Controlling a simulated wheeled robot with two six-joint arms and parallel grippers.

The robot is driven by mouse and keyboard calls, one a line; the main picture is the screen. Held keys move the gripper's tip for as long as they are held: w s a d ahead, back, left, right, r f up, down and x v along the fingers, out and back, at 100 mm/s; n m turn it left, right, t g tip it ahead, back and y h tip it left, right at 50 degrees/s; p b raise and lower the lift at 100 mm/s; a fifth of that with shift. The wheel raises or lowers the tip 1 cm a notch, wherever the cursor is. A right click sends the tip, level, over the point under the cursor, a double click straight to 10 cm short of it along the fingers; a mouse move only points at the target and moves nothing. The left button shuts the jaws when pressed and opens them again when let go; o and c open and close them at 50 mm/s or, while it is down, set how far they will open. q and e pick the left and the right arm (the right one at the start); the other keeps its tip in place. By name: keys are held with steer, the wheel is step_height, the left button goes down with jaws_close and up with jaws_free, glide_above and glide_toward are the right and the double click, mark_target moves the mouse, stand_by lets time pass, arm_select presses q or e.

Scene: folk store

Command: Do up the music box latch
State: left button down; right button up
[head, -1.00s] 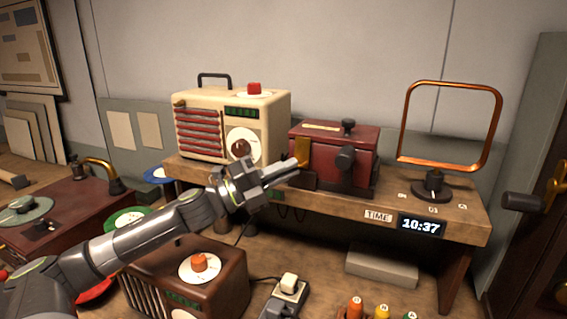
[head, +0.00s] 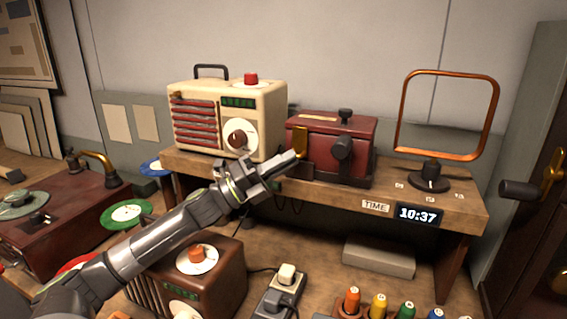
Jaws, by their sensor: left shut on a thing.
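The music box (head: 325,150) is a dark red box on the wooden shelf, with a dark crank knob on its front and a small dark knob on its lid. Its lid looks down. The brass latch (head: 301,139) stands upright at the left end of its front. My left gripper (head: 292,159) reaches up from the lower left, its fingertips at the lower part of the latch. It is shut on the latch, though the contact is small and partly hidden by the fingers. My right gripper is not in view.
A cream radio (head: 212,120) stands close left of the music box. A copper loop antenna (head: 430,178) stands on the right of the shelf (head: 463,212). Several coloured bottles (head: 379,305) stand at the bottom right.

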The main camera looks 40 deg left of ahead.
arm_select(q)
steer(key=c, duration=1.5)
jaws_free()
steer(key=shift+c, duration=0.2)
steer(key=shift+f, duration=0.1)
steer(key=p+v, duration=0.1)
steer(key=v, duration=1.1)
steer(key=shift+p, duration=0.3)
